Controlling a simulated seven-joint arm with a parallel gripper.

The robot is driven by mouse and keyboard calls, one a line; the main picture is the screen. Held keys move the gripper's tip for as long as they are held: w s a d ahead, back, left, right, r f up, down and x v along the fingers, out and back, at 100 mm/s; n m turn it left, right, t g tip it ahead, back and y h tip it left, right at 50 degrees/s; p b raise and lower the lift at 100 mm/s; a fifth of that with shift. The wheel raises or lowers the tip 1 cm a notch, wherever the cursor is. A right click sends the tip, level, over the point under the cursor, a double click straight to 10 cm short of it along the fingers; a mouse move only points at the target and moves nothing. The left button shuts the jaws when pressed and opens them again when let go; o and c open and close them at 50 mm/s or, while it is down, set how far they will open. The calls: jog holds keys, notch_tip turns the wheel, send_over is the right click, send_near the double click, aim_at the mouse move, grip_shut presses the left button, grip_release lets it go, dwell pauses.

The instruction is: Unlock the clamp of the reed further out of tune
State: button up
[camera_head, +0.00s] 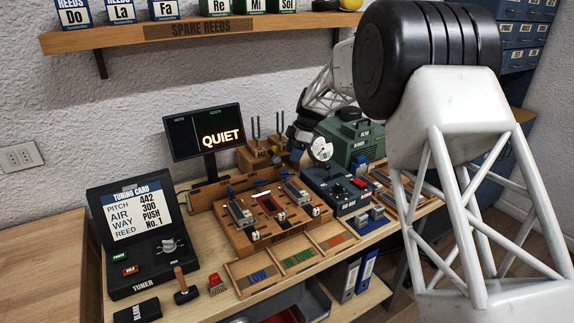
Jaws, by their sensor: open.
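A wooden reed bench (232,240) stands mid-table with three reed stations side by side: a left one (240,212), a middle one with a red part (268,206) and a right one (296,192). Small blue parts, possibly clamp levers, sit behind them (261,183); their locked state is too small to tell. My gripper (296,152) is small and dark, open, above the back of the bench near the right station and apart from it. The monitor (203,132) reads QUIET. The tuner (133,236) shows a card: pitch 442, air 300, way push, reed No. 1.
A dark blue box (335,190) with a round gauge (320,149) stands right of the bench, before a green machine (352,136). Wooden trays (299,262) lie in front. A shelf (200,31) overhangs behind.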

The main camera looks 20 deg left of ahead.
jog(key=m, duration=0.2)
jog(key=m+h, duration=0.1)
jog(key=shift+s+a+m, duration=0.3)
jog(key=shift+a+m, duration=0.05)
jog(key=shift+m, duration=0.05)
jog(key=m, duration=0.3)
jog(key=m+h, duration=0.1)
jog(key=shift+s+a+m+t, duration=0.25)
jog(key=shift+a+m+t, duration=0.05)
jog(key=shift+a+t, duration=0.1)
jog(key=m, duration=0.3)
jog(key=m+h, duration=0.1)
jog(key=shift+s+a+r+m+t, duration=0.2)
jog(key=shift+a+m+t, duration=0.1)
jog(key=shift+a+t, duration=0.1)
jog(key=m, duration=0.4)
jog(key=shift+s+a+r+t+h, duration=0.15)
jog(key=shift+a+t+h, duration=0.15)
jog(key=shift+a+h, duration=0.1)
jog(key=shift+f, duration=3.95)
jog(key=shift+c, duration=0.2)
